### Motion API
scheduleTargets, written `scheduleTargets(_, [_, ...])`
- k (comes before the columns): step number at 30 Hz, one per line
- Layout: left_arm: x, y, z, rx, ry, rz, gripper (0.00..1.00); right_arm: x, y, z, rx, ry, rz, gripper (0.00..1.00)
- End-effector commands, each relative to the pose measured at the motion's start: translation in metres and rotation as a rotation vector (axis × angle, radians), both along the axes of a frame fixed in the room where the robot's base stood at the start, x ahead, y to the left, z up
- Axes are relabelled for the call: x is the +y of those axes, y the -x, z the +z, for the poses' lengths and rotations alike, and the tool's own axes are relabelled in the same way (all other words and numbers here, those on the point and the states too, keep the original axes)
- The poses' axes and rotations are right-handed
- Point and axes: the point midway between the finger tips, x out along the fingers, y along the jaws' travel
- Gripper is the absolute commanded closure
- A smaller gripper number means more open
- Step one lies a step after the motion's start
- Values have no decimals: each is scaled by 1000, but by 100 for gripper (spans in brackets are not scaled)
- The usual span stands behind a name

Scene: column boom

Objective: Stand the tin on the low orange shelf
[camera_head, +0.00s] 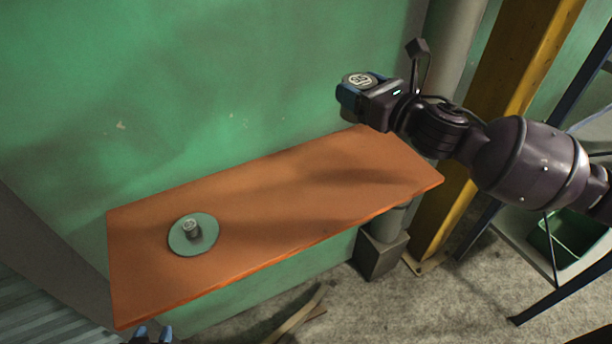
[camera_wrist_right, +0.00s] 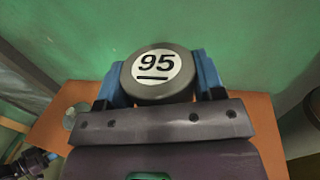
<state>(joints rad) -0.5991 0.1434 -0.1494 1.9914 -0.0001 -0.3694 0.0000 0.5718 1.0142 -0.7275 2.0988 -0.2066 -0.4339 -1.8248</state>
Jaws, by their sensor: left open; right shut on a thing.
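My right gripper (camera_head: 364,96) is shut on a dark grey tin with a round white label (camera_head: 360,79). In the right wrist view the tin (camera_wrist_right: 157,76) sits between the blue fingers, its label reading 95. The tin is held in front of the green wall, over the far right end of the low orange shelf (camera_head: 290,205) in the picture, apart from its top. The shelf also shows in the right wrist view (camera_wrist_right: 262,115). My left gripper (camera_head: 153,334) is open at the bottom edge of the head view, below the shelf's front edge; only its blue fingertips show.
A green disc (camera_head: 178,243) lies on the shelf's left part, with a small grey cylinder (camera_head: 193,231) standing on it. The shelf's middle and right are bare. A yellow post (camera_head: 520,60) and grey pipe stand at the right. A green bin (camera_head: 575,240) is beyond.

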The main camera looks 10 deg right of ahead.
Motion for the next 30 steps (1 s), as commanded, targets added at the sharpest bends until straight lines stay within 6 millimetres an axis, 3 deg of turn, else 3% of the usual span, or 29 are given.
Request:
scheduleTargets(5, [0, 3, -6, 7, 1, 1, 57, 0, 0, -27, 7, -4, -2, 71])
scheduleTargets(21, [0, 7, -31, 24, 1, 1, 57, 0, 0, -140, 4, -2, -3, 71])
scheduleTargets(30, [-1, 5, -33, 21, 1, -1, 57, 0, 0, -160, 1, -1, -1, 71])
